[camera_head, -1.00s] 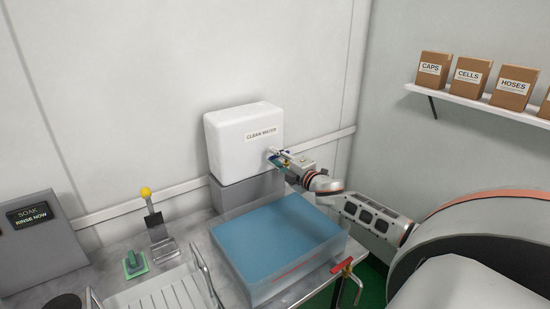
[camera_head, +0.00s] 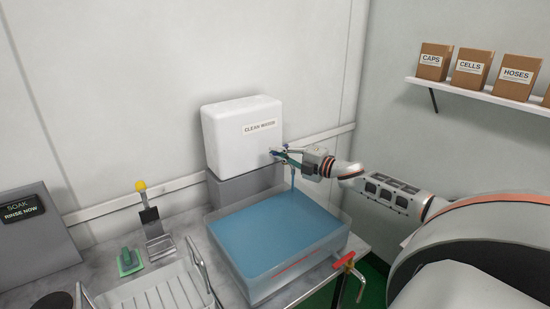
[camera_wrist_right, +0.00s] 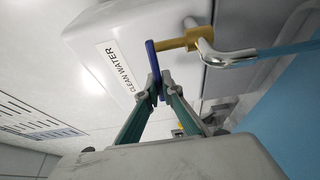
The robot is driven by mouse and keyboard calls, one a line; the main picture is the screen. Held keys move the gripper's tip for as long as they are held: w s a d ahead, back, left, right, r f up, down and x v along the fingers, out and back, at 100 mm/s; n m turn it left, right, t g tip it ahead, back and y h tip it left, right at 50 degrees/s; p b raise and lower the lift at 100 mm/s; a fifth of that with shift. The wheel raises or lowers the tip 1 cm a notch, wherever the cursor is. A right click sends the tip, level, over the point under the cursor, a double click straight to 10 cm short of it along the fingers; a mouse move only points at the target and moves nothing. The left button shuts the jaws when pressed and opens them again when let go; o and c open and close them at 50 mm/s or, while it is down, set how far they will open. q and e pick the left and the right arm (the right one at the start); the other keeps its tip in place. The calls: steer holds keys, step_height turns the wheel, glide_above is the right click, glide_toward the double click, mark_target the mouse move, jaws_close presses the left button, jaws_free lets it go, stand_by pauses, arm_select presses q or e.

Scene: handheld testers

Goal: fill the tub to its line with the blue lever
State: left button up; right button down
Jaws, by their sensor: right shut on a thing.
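My right gripper (camera_head: 283,156) is shut on the blue lever (camera_wrist_right: 152,68) of the tap on the white clean-water tank (camera_head: 222,140). The lever also shows small between the fingertips in the right wrist view, beside the brass tap body (camera_wrist_right: 185,41) and metal spout (camera_wrist_right: 228,56). A stream of water (camera_head: 293,180) falls from the spout into the clear tub (camera_head: 255,292). Blue water (camera_head: 275,236) covers the tub's bottom widely. A red line (camera_head: 293,266) marks the tub's front wall; I cannot tell exactly how the water stands against it. My left gripper is out of view.
A red-handled valve (camera_head: 343,260) is at the tub's right front corner. Left of the tub are a metal drying rack (camera_head: 165,295), a yellow-knobbed lever stand (camera_head: 150,215), a green-handled item (camera_head: 129,260) and a grey display box (camera_head: 35,245). A shelf of boxes (camera_head: 470,95) hangs right.

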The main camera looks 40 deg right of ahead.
steer(key=shift+s+n+y, duration=0.15)
steer(key=shift+n+y, duration=0.15)
steer(key=shift+y, duration=0.2)
steer(key=c, duration=2.2)
jaws_free()
steer(key=shift+v, duration=6)
steer(key=shift+r, duration=0.15)
